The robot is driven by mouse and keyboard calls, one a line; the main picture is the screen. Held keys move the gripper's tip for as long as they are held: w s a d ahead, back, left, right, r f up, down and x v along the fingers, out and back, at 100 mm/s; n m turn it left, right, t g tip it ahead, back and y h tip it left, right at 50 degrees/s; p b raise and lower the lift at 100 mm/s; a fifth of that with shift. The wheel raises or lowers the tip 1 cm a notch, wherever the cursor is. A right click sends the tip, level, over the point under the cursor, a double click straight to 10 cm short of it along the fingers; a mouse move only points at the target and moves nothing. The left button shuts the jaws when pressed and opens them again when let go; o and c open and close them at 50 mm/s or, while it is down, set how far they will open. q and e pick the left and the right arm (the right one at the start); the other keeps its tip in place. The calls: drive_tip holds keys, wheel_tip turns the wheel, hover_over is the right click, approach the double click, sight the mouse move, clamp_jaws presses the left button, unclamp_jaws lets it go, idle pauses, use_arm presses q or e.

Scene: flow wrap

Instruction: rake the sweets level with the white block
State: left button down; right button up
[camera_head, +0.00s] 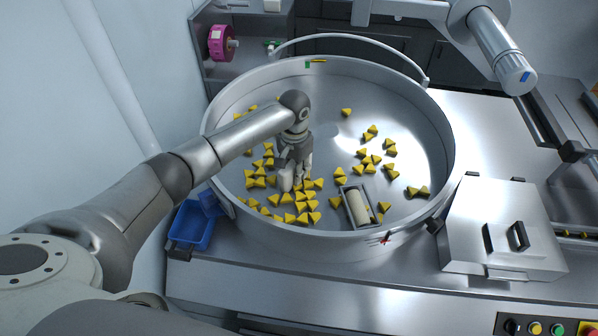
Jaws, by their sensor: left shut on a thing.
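Many yellow wedge-shaped sweets (301,219) lie in the wide round metal pan (432,160). They are thickest at the front left of the pan and scattered thinly to the right. My left gripper (292,176) reaches down into the pan from the left and is shut on the pale white block (286,180). The block is low among the sweets, partly covered by the fingers. Whether it touches the pan's floor I cannot tell. My right gripper does not show.
A metal frame with a cream roller (357,206) stands in the front of the pan. A curved handle rail (345,37) rises over the far rim. A blue bin (191,228) is left of the pan, and a metal lidded box (503,228) is right.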

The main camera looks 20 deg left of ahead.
use_arm(q)
drive_tip(key=a, duration=0.2)
drive_tip(key=w+a, duration=0.1)
drive_tip(key=a, duration=0.1)
drive_tip(key=shift+w+a+f, duration=0.1)
drive_tip(key=shift+w+a, duration=0.05)
drive_tip(key=shift+a, duration=0.15)
drive_tip(key=b, duration=0.1)
drive_tip(key=a+b, duration=0.1)
drive_tip(key=a, duration=0.1)
drive_tip(key=shift+w+a+f+b, duration=0.2)
drive_tip(key=shift+w+f+b, duration=0.05)
drive_tip(key=shift+w+b, duration=0.15)
drive_tip(key=shift+a+r+p, duration=0.1)
drive_tip(key=shift+r+p, duration=0.5)
drive_tip(key=shift+r, duration=0.1)
wheel_tip(320, 180, up, 3)
drive_tip(key=p, duration=0.2)
drive_tip(key=shift+f+p, duration=0.15)
drive_tip(key=shift+p, duration=0.15)
wheel_tip(320, 180, up, 9)
drive_tip(key=b, duration=0.1)
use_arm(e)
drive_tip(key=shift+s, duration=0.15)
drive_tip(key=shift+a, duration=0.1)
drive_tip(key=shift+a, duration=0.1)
